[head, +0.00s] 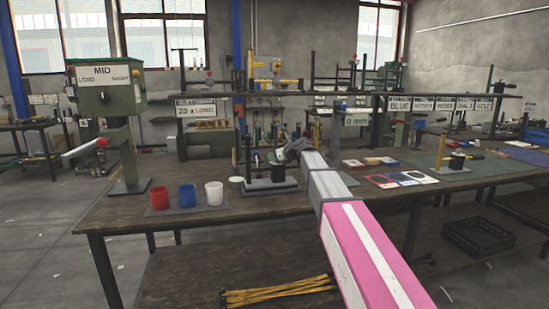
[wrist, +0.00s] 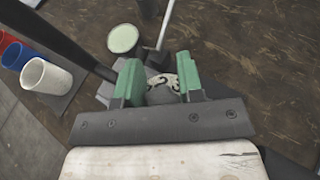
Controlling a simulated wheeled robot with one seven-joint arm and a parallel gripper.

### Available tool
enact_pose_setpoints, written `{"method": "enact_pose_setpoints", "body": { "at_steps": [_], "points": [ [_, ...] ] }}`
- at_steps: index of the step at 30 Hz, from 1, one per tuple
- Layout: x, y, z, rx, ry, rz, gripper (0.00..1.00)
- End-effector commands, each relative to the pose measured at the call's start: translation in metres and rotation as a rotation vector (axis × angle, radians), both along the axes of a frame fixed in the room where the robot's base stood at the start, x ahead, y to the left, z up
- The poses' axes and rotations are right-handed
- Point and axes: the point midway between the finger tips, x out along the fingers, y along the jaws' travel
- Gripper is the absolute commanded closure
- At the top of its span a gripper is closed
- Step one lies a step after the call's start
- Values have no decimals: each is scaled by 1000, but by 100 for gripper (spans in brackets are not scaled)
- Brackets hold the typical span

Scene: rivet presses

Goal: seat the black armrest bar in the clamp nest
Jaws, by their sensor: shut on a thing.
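A grey fixture base (head: 271,188), which looks like the clamp nest, stands on the long wooden table. A black bar (head: 248,160) stands upright at its left end. In the wrist view a black bar (wrist: 60,38) runs from the upper left down to beside my left finger, outside the jaws. A black block (head: 278,173) is on the base. My gripper (head: 282,158) is low over this fixture. In the wrist view its green fingers (wrist: 160,80) close around a grey rounded thing with a pale, dark-marked part. What this thing is cannot be told; the fingers hide much of it.
Red (head: 159,197), blue (head: 186,195) and white (head: 214,193) cups stand on a mat at the left. A pale green round dish (wrist: 123,39) lies beside the fixture. A green press marked MID (head: 105,80) stands behind. Cards (head: 385,180) lie to the right.

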Motion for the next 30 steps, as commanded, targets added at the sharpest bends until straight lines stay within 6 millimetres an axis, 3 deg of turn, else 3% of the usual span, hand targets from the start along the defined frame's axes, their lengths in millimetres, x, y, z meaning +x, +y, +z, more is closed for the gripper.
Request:
{"method": "enact_pose_setpoints", "body": {
  "at_steps": [30],
  "points": [
    [0, 0, -18, 2, -1, 0, 100]
  ]
}}
